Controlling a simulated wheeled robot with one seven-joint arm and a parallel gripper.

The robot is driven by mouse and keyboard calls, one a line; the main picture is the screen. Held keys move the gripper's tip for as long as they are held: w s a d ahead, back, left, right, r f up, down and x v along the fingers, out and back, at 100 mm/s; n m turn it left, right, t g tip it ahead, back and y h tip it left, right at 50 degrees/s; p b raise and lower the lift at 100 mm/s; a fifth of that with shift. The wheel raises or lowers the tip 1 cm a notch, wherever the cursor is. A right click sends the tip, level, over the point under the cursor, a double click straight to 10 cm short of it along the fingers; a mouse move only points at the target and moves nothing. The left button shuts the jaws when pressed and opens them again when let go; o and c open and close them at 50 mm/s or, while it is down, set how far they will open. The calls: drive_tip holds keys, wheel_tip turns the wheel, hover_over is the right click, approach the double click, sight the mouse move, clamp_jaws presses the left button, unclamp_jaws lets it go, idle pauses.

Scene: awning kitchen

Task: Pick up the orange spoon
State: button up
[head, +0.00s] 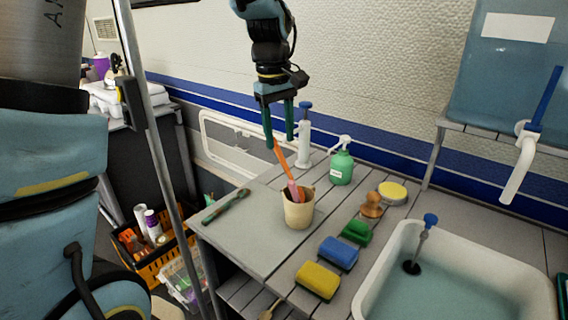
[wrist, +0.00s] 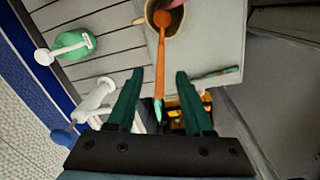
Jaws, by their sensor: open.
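The orange spoon (head: 281,160) stands tilted in a beige cup (head: 298,212) on the grey counter board. Its upper end rises toward my gripper (head: 279,140), which hangs above the cup with its dark green fingers apart. In the wrist view, the spoon (wrist: 160,58) runs from the cup (wrist: 148,12) down between the two open fingers of my gripper (wrist: 160,78). Its end there looks pale green. I cannot tell whether either finger touches it. A pink item (head: 294,191) also shows in the cup.
A green-and-brown utensil (head: 226,207) lies left of the cup. Sponges (head: 338,253), a wooden brush (head: 372,205) and a sink (head: 455,275) are to the right. A metal pole (head: 160,150) stands at left.

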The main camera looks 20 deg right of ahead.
sight(282, 162)
drive_tip(key=f, duration=0.3)
drive_tip(key=f+p, duration=0.1)
drive_tip(key=f, duration=0.2)
drive_tip(key=f+p, duration=0.1)
drive_tip(key=f, duration=0.2)
drive_tip(key=shift+w+d+f, duration=0.1)
drive_tip(key=shift+d+f, duration=0.1)
drive_tip(key=shift+d, duration=0.15)
clamp_jaws()
